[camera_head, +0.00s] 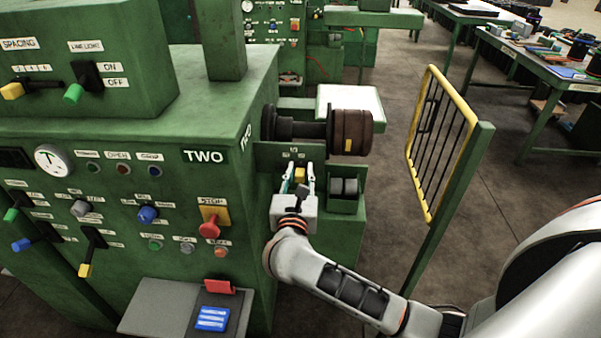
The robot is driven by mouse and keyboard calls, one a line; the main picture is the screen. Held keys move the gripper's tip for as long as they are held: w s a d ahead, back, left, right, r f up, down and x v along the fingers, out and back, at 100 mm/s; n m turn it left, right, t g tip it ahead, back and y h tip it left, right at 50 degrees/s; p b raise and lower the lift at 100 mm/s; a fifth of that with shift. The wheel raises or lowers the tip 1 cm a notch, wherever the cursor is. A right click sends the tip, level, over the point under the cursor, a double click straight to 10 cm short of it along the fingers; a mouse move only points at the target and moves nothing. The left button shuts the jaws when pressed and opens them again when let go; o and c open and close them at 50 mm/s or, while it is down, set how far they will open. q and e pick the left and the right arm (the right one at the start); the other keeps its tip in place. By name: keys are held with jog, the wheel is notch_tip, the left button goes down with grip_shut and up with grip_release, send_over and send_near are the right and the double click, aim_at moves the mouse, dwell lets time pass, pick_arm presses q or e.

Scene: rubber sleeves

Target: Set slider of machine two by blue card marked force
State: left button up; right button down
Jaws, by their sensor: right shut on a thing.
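The green machine marked TWO (205,155) fills the left and middle. Its front panel carries several lever controls, with yellow (85,268), blue (22,244) and green (12,214) tips; I cannot read which one is the force slider. A blue card (212,319) with pale lines of text lies on the grey shelf (155,305) at the machine's front; its words are too small to read. My right gripper (298,173) is at the machine's right side, under the spindle, shut on a small part mostly hidden by its fingers. My left gripper is out of view.
A dark spindle with a brown roll (350,132) sticks out above my right gripper. A yellow-framed guard (440,145) on a green post stands to the right. A red stop button (208,228) and a red piece (220,287) are near the shelf.

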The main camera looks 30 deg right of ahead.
jog(key=w+a, duration=0.1)
jog(key=a, duration=0.1)
jog(key=w+a+b, duration=0.1)
jog(key=shift+a+b, duration=0.3)
jog(key=shift+a, duration=0.05)
jog(key=shift+r, duration=0.1)
jog(key=c, duration=2.1)
grip_release()
jog(key=shift+o, duration=1.1)
jog(key=shift+w+a, duration=0.15)
